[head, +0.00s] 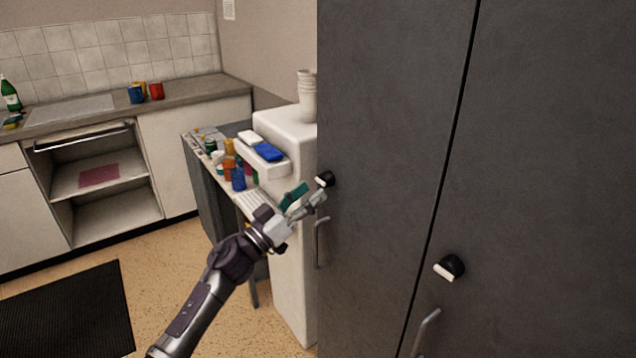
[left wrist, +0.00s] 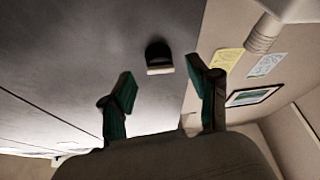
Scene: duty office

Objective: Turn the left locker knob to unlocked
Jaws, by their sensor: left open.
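The left locker knob (head: 325,179) is a black round knob with a pale bar, on the dark grey left locker door (head: 385,110), above its handle. In the left wrist view the knob (left wrist: 159,57) lies ahead of my left gripper (left wrist: 164,92), roughly between the two fingertips, with its pale bar horizontal in that picture. My left gripper (head: 305,193) is open, with teal finger pads, close to the knob. No contact shows in the wrist view. The right locker knob (head: 449,267) has a pale, slightly slanted bar. My right gripper is not in view.
Locker handles (head: 321,243) stick out below the knobs. A white dispenser (head: 290,130) with stacked cups (head: 307,95) stands left of the locker. A cluttered table (head: 215,190) is behind my left arm. A counter (head: 190,97) lines the back, with open floor before it.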

